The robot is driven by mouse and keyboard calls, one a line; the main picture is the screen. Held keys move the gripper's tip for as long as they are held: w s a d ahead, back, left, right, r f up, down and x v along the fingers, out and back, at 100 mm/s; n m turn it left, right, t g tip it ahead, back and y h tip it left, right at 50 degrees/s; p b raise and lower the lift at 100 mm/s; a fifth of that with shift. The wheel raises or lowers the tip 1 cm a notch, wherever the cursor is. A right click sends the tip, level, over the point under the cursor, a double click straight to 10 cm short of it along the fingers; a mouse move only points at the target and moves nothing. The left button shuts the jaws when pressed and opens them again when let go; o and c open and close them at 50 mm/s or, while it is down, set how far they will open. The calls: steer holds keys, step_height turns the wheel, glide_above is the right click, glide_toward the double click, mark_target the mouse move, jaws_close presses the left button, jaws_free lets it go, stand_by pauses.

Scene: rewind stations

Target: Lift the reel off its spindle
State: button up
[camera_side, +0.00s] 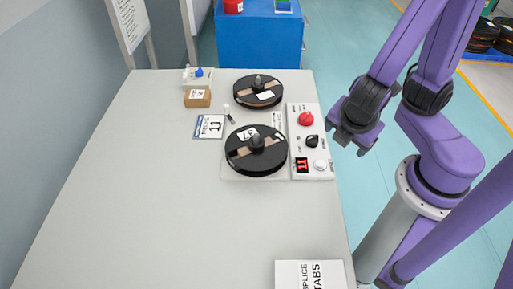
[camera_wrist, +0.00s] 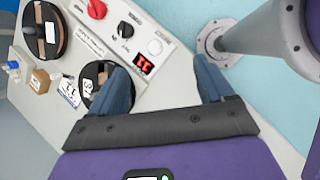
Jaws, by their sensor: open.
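A black reel (camera_side: 240,160) with a tan core strip and white label lies flat on a pale base plate (camera_side: 232,175), a dark knob at its centre. In the wrist view this reel (camera_wrist: 93,70) is partly hidden by my left finger. A second similar reel (camera_side: 246,101) lies farther back and also has a dark knob; it shows at the upper left of the wrist view (camera_wrist: 33,42). My gripper (camera_side: 350,143) is open and empty, off to the right of the control panel, apart from both reels. Its fingers also show in the wrist view (camera_wrist: 165,75).
A white control panel (camera_side: 319,150) with a red button (camera_side: 306,119), black knob (camera_side: 312,141) and red display (camera_side: 302,165) stands beside the near reel. A card marked 11 (camera_side: 208,127) and a small cardboard box (camera_side: 197,98) lie left. The front table is largely clear except a splice-tabs box (camera_side: 310,274).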

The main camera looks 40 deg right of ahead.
steer(key=w+a+f+n+t+h, duration=0.2)
steer(key=w+a+f+n+t, duration=0.15)
steer(key=n+t, duration=0.3)
steer(key=n+t+y, duration=0.3)
steer(key=n+t, duration=0.1)
steer(key=n, duration=0.4)
glide_toward(258, 144)
steer(key=shift+w+d+f, duration=0.15)
steer(key=shift+w+d, duration=0.25)
steer(key=shift+w, duration=0.15)
steer(key=shift+w+d+f, duration=0.2)
steer(key=shift+w+d, duration=0.2)
steer(key=shift+w, duration=0.2)
steer(key=shift+a+x, duration=0.2)
steer(key=shift+x, duration=1.25)
steer(key=shift+a+x, duration=0.2)
steer(key=shift+x, duration=1.3)
steer(key=c, duration=1.2)
